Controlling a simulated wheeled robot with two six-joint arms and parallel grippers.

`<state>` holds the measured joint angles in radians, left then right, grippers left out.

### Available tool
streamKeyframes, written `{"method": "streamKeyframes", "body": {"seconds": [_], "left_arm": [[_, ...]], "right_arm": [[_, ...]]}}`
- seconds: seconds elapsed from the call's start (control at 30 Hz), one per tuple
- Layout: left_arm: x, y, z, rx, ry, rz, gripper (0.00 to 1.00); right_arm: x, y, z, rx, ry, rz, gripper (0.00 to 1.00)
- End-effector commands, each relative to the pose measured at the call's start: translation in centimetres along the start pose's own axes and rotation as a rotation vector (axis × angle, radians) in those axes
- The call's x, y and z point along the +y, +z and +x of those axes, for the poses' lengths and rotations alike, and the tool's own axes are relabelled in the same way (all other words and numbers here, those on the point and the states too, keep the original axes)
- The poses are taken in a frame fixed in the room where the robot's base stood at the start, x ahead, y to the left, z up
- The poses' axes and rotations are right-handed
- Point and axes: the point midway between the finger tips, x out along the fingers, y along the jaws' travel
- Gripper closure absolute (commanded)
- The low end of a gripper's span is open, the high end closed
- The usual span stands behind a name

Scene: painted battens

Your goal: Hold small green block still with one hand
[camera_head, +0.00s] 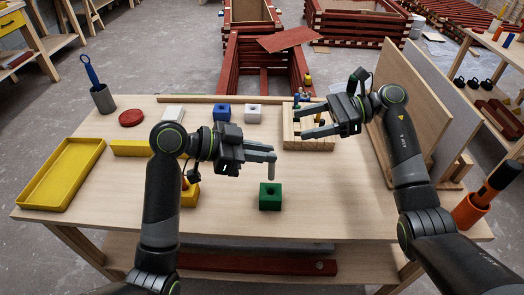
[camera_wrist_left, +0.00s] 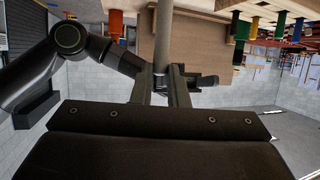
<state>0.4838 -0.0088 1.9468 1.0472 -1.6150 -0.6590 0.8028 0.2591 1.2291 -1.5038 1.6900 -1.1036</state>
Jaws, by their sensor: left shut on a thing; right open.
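The small green block (camera_head: 270,197) stands on the wooden table near its front edge, with a dark hole in its top. My left gripper (camera_head: 272,155) is shut on a grey rod (camera_head: 271,172), which hangs upright just above the block's far side. The rod also shows between the fingers in the left wrist view (camera_wrist_left: 162,40). Whether the rod's lower end touches the block I cannot tell. My right gripper (camera_head: 304,122) is open above a wooden tray, away from the green block. No gripper is on the green block.
The wooden tray (camera_head: 320,144) holds small pegs. Blue (camera_head: 222,113), white (camera_head: 253,113) and yellow (camera_head: 190,196) blocks stand around. A yellow tray (camera_head: 60,175) is at the left, and boards (camera_head: 415,130) stand at the right. The table right of the green block is clear.

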Motion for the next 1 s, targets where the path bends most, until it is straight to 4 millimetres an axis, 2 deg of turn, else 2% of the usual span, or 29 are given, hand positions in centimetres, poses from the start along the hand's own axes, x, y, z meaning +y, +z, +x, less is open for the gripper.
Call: {"method": "streamKeyframes", "body": {"seconds": [0.03, 0.1, 0.2, 0.33, 0.47, 0.67, 1.0], "left_arm": [[0.0, 0.0, 0.0, 0.0, 0.0, 0.0, 1.0], [0.0, 0.0, 0.0, 0.0, 0.0, 0.0, 1.0], [0.0, 0.0, 0.0, 0.0, 0.0, 0.0, 1.0], [0.0, 0.0, 0.0, 0.0, 0.0, 0.0, 1.0], [0.0, 0.0, 0.0, 0.0, 0.0, 0.0, 1.0], [0.0, 0.0, 0.0, 0.0, 0.0, 0.0, 1.0], [0.0, 0.0, 0.0, 0.0, 0.0, 0.0, 1.0]], "right_arm": [[0.7, -2.3, 0.7, 0.044, 0.02, -0.013, 0.35], [1.7, -5.1, 1.4, 0.103, 0.047, -0.037, 0.35], [3.0, -8.2, 2.1, 0.17, 0.088, -0.064, 0.35], [4.3, -10.9, 2.6, 0.227, 0.129, -0.086, 0.35], [4.9, -12.2, 2.9, 0.252, 0.149, -0.095, 0.35], [5.2, -12.7, 4.5, 0.254, 0.153, -0.097, 0.35], [5.9, -13.9, 9.2, 0.252, 0.152, -0.097, 0.35]]}}
